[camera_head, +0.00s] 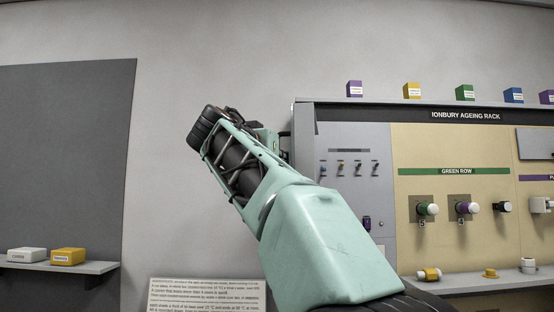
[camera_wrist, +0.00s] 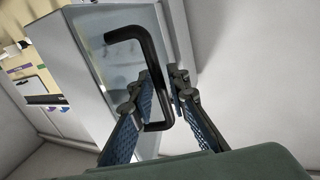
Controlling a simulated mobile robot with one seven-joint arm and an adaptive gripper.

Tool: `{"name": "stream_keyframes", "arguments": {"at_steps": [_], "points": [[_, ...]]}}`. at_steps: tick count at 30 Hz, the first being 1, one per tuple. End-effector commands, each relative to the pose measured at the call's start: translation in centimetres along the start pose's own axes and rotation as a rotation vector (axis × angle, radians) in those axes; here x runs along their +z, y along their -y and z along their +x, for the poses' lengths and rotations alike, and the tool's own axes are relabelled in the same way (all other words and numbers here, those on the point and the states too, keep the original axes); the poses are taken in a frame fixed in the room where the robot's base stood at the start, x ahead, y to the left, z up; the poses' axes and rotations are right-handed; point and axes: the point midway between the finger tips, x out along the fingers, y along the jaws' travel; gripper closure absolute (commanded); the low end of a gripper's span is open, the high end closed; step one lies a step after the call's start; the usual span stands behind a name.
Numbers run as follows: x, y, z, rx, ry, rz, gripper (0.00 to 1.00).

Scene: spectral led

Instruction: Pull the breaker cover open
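In the wrist view a black bar handle (camera_wrist: 148,55) stands on a pale, see-through cover (camera_wrist: 118,62) on the side of the rack. My gripper (camera_wrist: 163,78) has its two blue-padded fingers apart, with the handle passing between them. The handle is close to the left finger, and a gap shows on the right finger's side. In the head view my arm hides the handle and my fingertips. The breaker panel (camera_head: 350,160), with several small switches, shows right of my arm. I cannot tell whether the cover is fully shut.
The Ionbury ageing rack (camera_head: 465,118) fills the right, with knobs and sockets on its tan face. Several coloured boxes stand on top. A shelf (camera_head: 95,267) at lower left holds a white box (camera_head: 27,254) and a yellow box (camera_head: 68,256). A printed sign (camera_head: 205,291) is below my arm.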

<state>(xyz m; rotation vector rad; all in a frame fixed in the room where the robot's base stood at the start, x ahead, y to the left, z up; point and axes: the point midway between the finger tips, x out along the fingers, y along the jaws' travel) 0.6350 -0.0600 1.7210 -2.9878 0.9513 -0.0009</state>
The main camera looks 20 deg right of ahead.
Motion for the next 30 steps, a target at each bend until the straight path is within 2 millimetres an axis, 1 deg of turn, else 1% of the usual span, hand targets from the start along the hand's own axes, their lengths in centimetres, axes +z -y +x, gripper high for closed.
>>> {"name": "stream_keyframes", "arguments": {"at_steps": [2, 5, 12, 16, 21, 30], "points": [[-0.1, 0.0, -0.3, 0.000, -0.001, 0.000, 0.85], [-0.1, 0.0, -1.3, -0.001, -0.001, 0.000, 0.85], [-0.1, 0.1, -5.3, -0.003, -0.002, -0.001, 0.85], [0.0, 0.1, -6.9, -0.003, -0.001, 0.000, 0.85], [0.0, 0.1, -7.6, -0.001, 0.001, 0.000, 0.85], [0.0, 0.1, -7.6, -0.001, 0.000, 0.000, 0.85]]}}
